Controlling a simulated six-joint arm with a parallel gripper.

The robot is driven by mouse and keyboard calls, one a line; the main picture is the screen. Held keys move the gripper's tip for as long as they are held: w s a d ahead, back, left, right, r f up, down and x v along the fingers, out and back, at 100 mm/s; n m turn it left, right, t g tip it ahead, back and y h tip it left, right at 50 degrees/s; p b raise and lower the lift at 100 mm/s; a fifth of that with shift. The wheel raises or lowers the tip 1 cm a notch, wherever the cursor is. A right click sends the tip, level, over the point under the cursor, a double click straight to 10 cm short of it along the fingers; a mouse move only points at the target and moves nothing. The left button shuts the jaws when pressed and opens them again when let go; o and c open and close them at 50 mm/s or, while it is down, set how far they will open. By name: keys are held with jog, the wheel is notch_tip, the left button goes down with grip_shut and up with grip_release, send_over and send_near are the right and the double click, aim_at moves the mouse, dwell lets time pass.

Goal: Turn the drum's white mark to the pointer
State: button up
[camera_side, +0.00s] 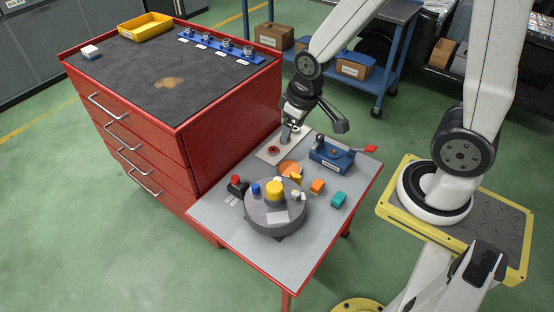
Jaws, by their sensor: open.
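The grey round drum (262,219) sits on the small grey-topped table. A yellow knob (275,189) stands on its middle, with a blue peg (255,188) and a pale peg (296,195) near its rim. A whitish patch (278,217) shows on the drum's near side; I cannot tell whether it is the white mark. A small yellow wedge (296,178) is beside the drum's far edge and may be the pointer. My gripper (288,137) is open, behind the drum and above a beige plate. It appears empty and apart from the drum; its fingertips are small and hard to make out.
The beige plate (268,156) has a red ring. An orange disc (289,166), orange block (317,186), teal block (338,200), blue fixture (331,158) with a red-ended lever, and red-topped button (236,184) surround the drum. A tall red cabinet (222,125) stands left.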

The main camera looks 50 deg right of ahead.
jog(key=w+f+n+g, duration=0.1)
jog(key=w+f+n, duration=0.2)
jog(key=w+f, duration=0.7)
jog(key=n+g, duration=0.1)
jog(key=n, duration=0.1)
send_over(254, 185)
jog(key=f, duration=1.3)
jog(key=shift+s, duration=0.2)
jog(key=shift+w+f, duration=0.1)
jog(key=shift+f, duration=0.55)
jog(key=shift+f, duration=0.15)
jog(key=shift+f, duration=3.75)
grip_shut()
